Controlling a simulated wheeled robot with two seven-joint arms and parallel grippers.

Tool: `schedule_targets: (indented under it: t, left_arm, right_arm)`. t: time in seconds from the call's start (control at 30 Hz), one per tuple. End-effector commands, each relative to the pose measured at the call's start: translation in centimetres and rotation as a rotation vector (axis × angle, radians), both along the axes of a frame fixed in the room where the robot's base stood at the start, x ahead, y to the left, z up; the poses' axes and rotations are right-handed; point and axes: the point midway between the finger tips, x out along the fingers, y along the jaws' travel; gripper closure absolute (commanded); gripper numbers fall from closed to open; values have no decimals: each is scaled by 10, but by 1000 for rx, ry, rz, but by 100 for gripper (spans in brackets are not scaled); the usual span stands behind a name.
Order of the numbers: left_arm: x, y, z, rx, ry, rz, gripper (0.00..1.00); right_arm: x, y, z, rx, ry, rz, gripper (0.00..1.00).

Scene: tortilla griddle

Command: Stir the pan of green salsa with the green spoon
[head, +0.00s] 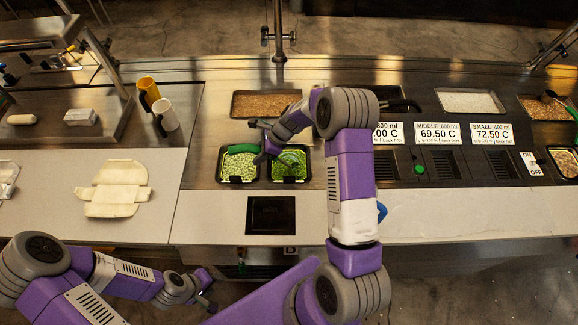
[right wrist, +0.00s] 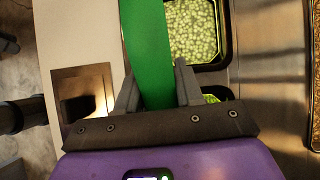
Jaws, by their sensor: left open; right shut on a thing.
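The green spoon (head: 243,149) is held by its handle in my right gripper (head: 264,147). The handle sticks out to the left over the left pan; the spoon's other end cannot be made out. In the right wrist view the broad green handle (right wrist: 148,50) runs up between the two fingers (right wrist: 155,85). A dark pan of bright green salsa (head: 290,178) is just right of the gripper, partly covered by it. A pan of paler green chunky food (head: 238,170) is beside it on the left. My left gripper (head: 206,296) is open and empty, low in front of the counter.
A tray of brown food (head: 262,104) lies behind the pans. A black square plate (head: 271,215) is in front of them. Price signs (head: 437,133) stand right. The white counter front is mostly clear.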

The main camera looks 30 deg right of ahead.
Motion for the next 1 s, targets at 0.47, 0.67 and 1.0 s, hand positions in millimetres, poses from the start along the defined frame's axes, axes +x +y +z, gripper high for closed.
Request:
schedule_targets:
  t: [0.47, 0.67, 1.0]
  left_arm:
    - [0, 0, 5, 0, 0, 0, 57]
    - [0, 0, 5, 0, 0, 0, 57]
    - [0, 0, 5, 0, 0, 0, 57]
  right_arm:
    - [24, -13, 0, 0, 0, 1, 93]
    - [39, -21, 0, -1, -1, -1, 93]
    - [48, -26, 0, 0, 0, 0, 93]
